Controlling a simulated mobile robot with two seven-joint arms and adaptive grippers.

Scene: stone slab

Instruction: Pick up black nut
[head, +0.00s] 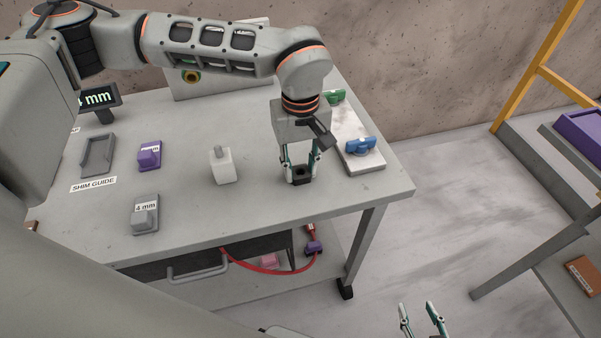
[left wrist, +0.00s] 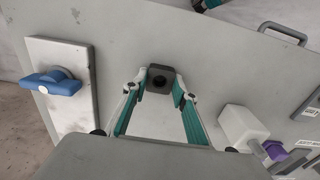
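The black nut (head: 300,175) stands on the grey table near its front right. It is a dark block with a round hole, seen in the left wrist view (left wrist: 161,78). My left gripper (head: 300,166) reaches down over it with one finger on each side. In the left wrist view the fingertips (left wrist: 159,84) are spread around the nut, with a small gap on the left side; contact on the right side is hard to tell. My right gripper (head: 423,318) is open and empty, low in front of the table.
A white slab (head: 351,132) with a blue knob (head: 361,146) and a green knob (head: 334,97) lies right of the nut. A white block with a grey peg (head: 222,167) stands to the left. Purple (head: 149,155) and grey (head: 145,215) shims lie further left.

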